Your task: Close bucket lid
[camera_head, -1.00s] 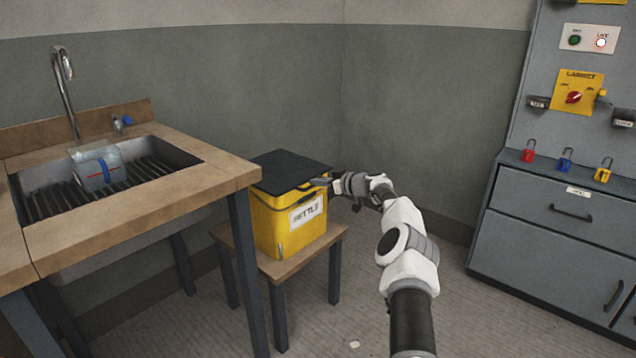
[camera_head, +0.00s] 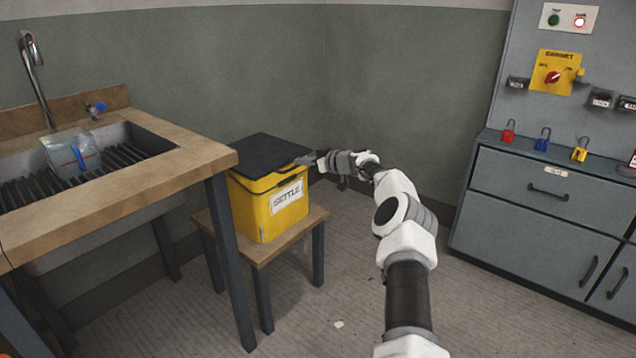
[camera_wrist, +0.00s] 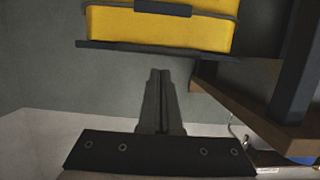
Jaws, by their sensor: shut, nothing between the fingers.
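The yellow bucket (camera_head: 268,210) with a "SETTLE" label stands upright on a small wooden stool. Its flat dark lid (camera_head: 268,150) lies across the top, roughly level; I cannot tell whether it is fully seated. My gripper (camera_head: 306,161) is at the lid's right edge, with its fingers together and empty. In the wrist view the bucket (camera_wrist: 190,28) appears upside down at the top, with the lid's edge (camera_wrist: 150,49) as a dark strip. The shut fingertips (camera_wrist: 160,71) point at that strip, with a small gap in the picture. Contact is unclear.
A grey cabinet (camera_head: 545,215) with padlocks is on the right. The floor between stool and cabinet is clear except for a small pale scrap (camera_head: 338,324).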

